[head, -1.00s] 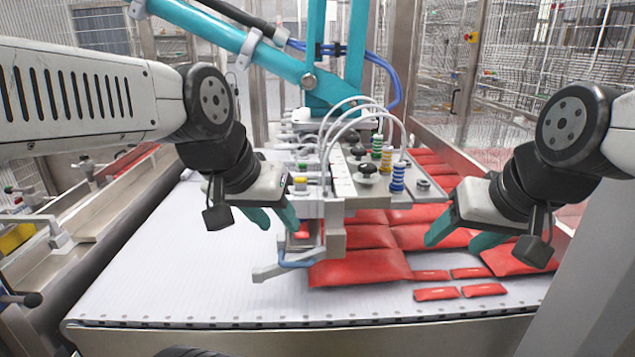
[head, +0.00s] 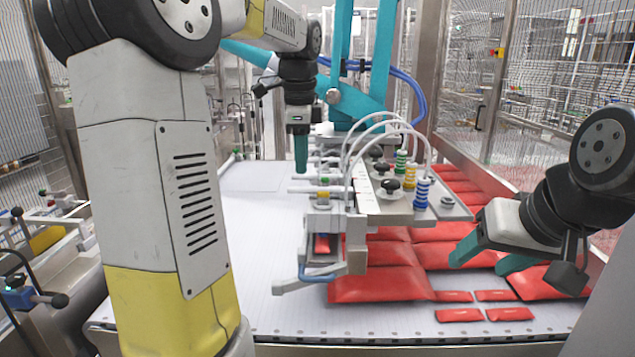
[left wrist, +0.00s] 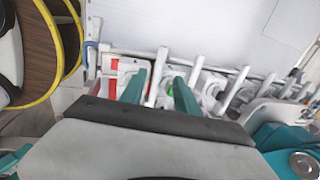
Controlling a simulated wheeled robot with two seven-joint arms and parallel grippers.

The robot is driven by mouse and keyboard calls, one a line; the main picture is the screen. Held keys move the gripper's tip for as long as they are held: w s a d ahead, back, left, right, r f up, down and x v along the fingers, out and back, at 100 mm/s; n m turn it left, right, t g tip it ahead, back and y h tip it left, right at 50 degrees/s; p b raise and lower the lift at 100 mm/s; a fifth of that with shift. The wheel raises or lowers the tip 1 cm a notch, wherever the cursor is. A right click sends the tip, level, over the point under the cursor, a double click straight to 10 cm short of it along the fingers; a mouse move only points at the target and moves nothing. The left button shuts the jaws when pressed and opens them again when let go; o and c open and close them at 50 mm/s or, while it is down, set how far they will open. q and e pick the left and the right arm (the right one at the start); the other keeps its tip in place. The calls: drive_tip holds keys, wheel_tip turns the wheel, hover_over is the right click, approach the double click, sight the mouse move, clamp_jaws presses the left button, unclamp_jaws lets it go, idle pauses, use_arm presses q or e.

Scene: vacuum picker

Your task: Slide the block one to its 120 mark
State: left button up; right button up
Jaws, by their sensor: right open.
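The vacuum picker's metal plate (head: 408,207) carries white hoses and coloured suction springs. Along its left side is a row of small blocks with white pegs (head: 318,190) sticking out to the left; several pegs also show in the left wrist view (left wrist: 235,88). I cannot tell which is block one, and no scale figures are readable. My left gripper (head: 301,170) points down above the far pegs. In the left wrist view its teal fingers (left wrist: 159,76) are apart, with a white peg showing between them; contact is unclear. My right gripper (head: 487,255) is open and empty, right of the plate.
Red packets (head: 375,284) lie under and right of the picker on the white belt (head: 260,290). A blue-handled bracket (head: 318,272) juts out at the picker's near end. The belt left of the picker is clear. Teal picker arms stand behind.

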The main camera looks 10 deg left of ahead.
sight(303, 188)
use_arm(q)
drive_tip(key=f, duration=0.3)
drive_tip(key=w+f, duration=0.1)
drive_tip(key=f, duration=0.3)
drive_tip(key=shift+w+a, duration=0.15)
drive_tip(key=shift+r, duration=0.1)
clamp_jaws()
idle(1.1)
